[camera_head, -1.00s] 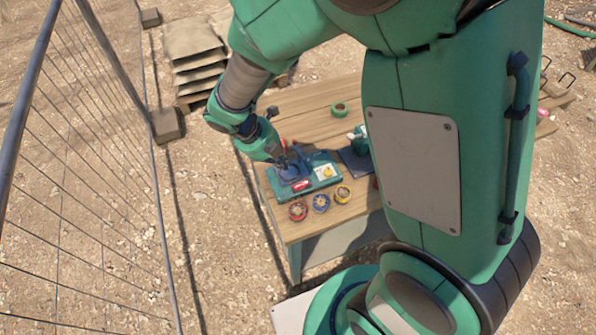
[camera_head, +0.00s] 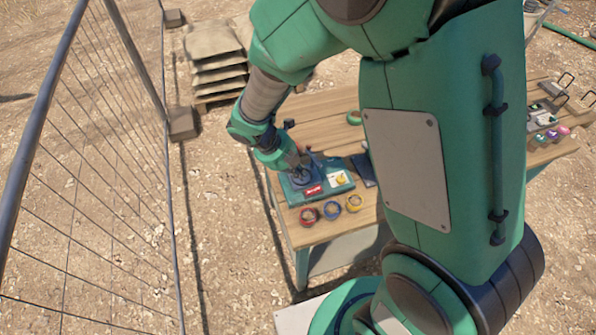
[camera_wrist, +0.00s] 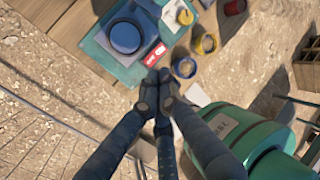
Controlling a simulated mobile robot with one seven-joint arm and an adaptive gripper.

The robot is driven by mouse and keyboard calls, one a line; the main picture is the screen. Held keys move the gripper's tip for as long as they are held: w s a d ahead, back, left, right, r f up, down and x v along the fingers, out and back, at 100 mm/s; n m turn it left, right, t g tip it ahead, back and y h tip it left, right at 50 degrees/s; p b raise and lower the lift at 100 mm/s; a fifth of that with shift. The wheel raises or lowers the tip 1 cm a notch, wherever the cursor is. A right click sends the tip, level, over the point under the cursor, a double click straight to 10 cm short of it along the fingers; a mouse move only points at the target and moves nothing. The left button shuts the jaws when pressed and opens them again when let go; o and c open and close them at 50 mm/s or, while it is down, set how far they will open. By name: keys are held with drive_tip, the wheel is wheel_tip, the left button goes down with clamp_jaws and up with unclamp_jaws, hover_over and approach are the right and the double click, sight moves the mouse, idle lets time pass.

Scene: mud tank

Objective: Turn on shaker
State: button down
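The shaker is a teal box (camera_head: 340,192) with a round blue platform, a red label (camera_head: 313,190) and a yellow knob (camera_head: 341,179) on a white panel. It sits near the front left corner of the wooden table. The wrist view shows its blue platform (camera_wrist: 126,36), red label (camera_wrist: 155,55) and yellow knob (camera_wrist: 185,16). My gripper (camera_head: 300,172) is over the platform side in the head view. In the wrist view my gripper (camera_wrist: 158,80) has its fingertips together with nothing seen between them, just below the red label. Whether they touch the box cannot be told.
Red (camera_head: 310,215), blue (camera_head: 332,211) and yellow (camera_head: 354,203) tape rolls stand along the shaker's front. A green roll (camera_head: 354,117) lies farther back on the table (camera_head: 325,110). A wire fence (camera_head: 110,190) stands left. Stacked sacks (camera_head: 215,62) are behind. My arm hides the table's middle.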

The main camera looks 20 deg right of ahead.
sight(316, 190)
drive_tip(key=b+x, duration=0.3)
drive_tip(key=x, duration=0.8)
